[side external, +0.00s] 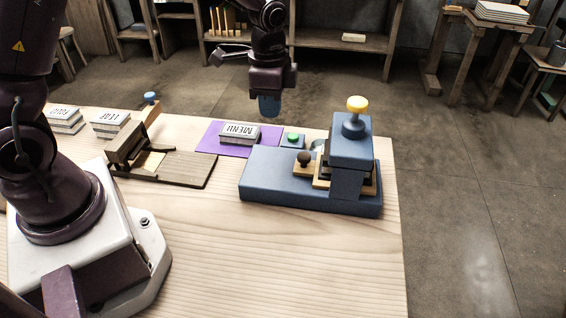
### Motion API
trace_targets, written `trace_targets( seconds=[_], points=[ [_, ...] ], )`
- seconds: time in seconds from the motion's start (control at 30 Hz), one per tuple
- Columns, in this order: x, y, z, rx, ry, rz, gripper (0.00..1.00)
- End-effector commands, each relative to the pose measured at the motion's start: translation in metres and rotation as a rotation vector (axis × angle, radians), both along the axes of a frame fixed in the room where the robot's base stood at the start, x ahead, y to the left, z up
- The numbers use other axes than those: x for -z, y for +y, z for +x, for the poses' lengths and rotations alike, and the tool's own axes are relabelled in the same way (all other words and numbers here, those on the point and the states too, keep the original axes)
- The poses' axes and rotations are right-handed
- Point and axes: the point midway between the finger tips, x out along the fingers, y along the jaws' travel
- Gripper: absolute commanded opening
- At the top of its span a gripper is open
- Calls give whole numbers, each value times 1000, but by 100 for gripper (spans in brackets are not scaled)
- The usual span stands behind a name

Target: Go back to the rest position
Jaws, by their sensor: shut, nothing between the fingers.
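My gripper (269,106) hangs in the air above the far side of the table, pointing down, behind the purple mat as seen here. Its bluish fingertips are together with nothing between them. It is apart from everything on the table. Below it and to the left, a grey block marked MENU (240,133) lies on the purple mat (205,140).
A green button (292,137) on a small blue box sits by the press. A dark wooden hinged mould (190,168) lies open at left. The front of the wooden table (300,265) is clear.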

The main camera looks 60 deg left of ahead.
Motion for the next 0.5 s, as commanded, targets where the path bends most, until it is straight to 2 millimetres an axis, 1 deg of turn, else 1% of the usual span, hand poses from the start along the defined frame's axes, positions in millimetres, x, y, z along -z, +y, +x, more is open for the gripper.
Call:
trace_targets(
  seconds=[0.07,0.1,0.13,0.2,0.37,0.5],
  points=[
    [3,-1,-7,-70,23,-1,0],
    [6,0,-15,-123,47,-1,0],
    [3,0,-22,-171,55,2,0],
    [-13,1,-36,-270,44,11,0],
    [-49,0,-66,-438,-10,18,0],
    [-83,-2,-97,-576,-88,3,0]
  ],
)
